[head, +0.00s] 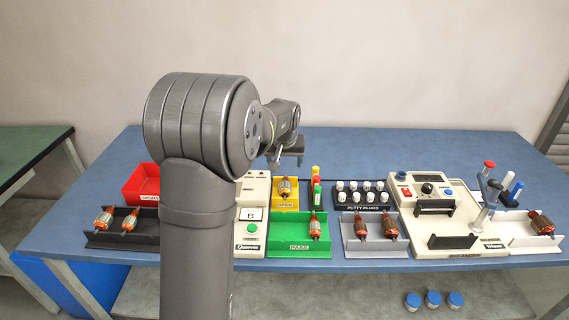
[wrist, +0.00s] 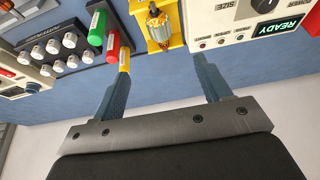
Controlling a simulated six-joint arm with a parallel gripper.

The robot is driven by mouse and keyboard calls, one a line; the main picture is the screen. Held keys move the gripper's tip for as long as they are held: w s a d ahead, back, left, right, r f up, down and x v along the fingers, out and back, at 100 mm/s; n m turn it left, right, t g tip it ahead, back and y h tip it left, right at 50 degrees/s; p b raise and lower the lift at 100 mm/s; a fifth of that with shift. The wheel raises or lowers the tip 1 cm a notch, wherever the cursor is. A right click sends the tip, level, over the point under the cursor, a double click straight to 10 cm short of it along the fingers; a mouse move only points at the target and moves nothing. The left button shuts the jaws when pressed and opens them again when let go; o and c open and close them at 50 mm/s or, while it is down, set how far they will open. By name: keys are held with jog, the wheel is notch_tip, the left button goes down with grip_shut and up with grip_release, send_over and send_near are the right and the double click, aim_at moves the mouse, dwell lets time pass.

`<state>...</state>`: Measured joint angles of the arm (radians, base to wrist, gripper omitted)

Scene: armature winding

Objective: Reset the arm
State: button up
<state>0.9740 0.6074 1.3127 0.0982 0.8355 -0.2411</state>
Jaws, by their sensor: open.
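My arm rises in the front middle of the head view, its elbow high and its forearm pointing away over the blue table (head: 420,150). My gripper (head: 285,158) shows small there, above the back of the table and partly hidden behind the forearm. In the wrist view my gripper (wrist: 163,88) has its two fingers wide apart with nothing between them. Beyond the fingertips is the yellow tray (wrist: 174,40) with one armature (wrist: 158,25) in it. The fingers appear apart from the tray.
A green PASS tray (head: 285,246), a grey tray (head: 372,245), a dark tray (head: 100,240) and a white tray (head: 520,240) hold armatures. A red bin (head: 140,183), putty plug block (head: 362,208) and balancer (head: 440,247) stand around. My arm hides part of the left side.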

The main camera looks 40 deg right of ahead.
aim_at(285, 185)
jog(key=shift+f, duration=0.1)
dwell(0.3)
jog(key=x, duration=1.7)
jog(key=shift+w+f, duration=0.1)
jog(key=shift+f, duration=0.05)
